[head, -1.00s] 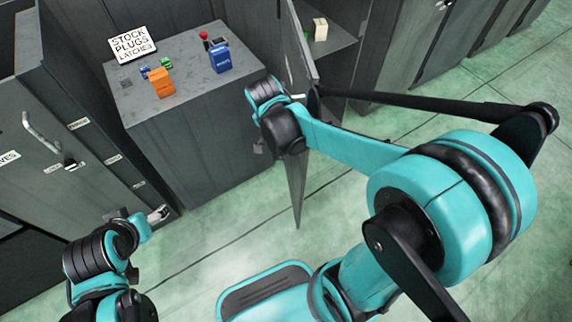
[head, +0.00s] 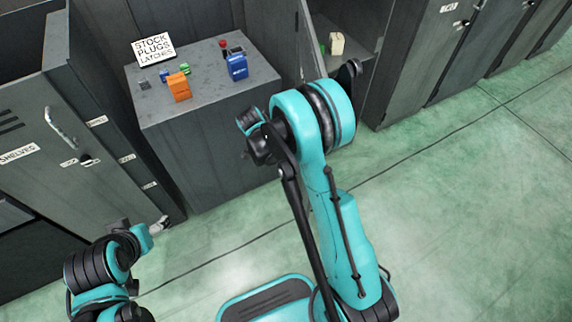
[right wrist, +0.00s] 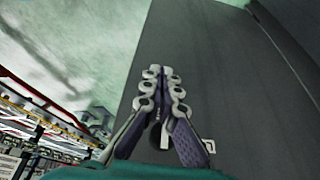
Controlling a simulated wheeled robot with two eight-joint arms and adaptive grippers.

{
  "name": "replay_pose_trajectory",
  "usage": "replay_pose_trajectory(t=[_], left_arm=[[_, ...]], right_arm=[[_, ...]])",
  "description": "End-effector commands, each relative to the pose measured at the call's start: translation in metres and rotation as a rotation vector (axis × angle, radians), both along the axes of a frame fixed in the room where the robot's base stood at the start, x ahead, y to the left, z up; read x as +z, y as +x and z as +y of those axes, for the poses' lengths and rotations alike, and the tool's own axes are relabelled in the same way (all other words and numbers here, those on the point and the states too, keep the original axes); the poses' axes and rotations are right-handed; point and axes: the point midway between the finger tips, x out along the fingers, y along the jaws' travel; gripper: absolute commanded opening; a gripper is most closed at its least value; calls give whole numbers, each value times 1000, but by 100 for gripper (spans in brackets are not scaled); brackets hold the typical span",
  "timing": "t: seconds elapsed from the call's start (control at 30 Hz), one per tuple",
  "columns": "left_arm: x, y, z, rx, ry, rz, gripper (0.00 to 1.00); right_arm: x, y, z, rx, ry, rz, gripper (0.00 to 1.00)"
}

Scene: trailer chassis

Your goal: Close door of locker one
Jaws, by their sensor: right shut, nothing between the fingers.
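An open locker (head: 378,55) stands at the top centre of the head view, with a dark grey door (head: 310,48) ajar. My right arm covers most of this door, and I cannot read a number on it. In the right wrist view, my right gripper (right wrist: 162,76) is shut and empty, in front of a plain dark grey panel (right wrist: 215,75) that looks like the door. I cannot tell whether it touches. In the head view, the right fingertips are hidden. My left gripper (head: 160,225) is at the lower left, near a grey cabinet; its jaws are too small to judge.
A grey cabinet (head: 210,155) carries a sign (head: 154,49), an orange block (head: 179,88), a blue block (head: 237,67) and other small parts. A handled cabinet (head: 80,185) stands at left. A cream box (head: 337,44) sits inside the locker. The green floor at right is clear.

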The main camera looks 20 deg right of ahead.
Motion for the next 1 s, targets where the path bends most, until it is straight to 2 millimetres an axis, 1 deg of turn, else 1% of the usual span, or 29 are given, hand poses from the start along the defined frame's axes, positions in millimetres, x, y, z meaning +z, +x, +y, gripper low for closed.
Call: replay_pose_trajectory(t=[0.03, 0.2, 0.3, 0.43, 0.6, 1.0], left_arm=[[-10, 0, 0, 0, 0, 0, 72], [-26, 0, 0, 0, 0, 0, 72], [-34, 0, 0, 0, 0, 0, 72], [-40, 0, 0, 0, 0, 0, 72], [-44, 0, 0, 0, 0, 0, 72], [-44, 0, 0, 0, 0, 0, 72]], right_arm=[[-16, -1, -4, -2, 0, -1, 0], [-50, -6, -17, -1, 1, -1, 0], [-68, -8, -24, -1, 1, -2, 0], [-63, -16, -45, -3, 1, -1, 0], [-61, -20, -58, 0, 1, -1, 0], [-60, -21, -61, 3, 1, -1, 0]])
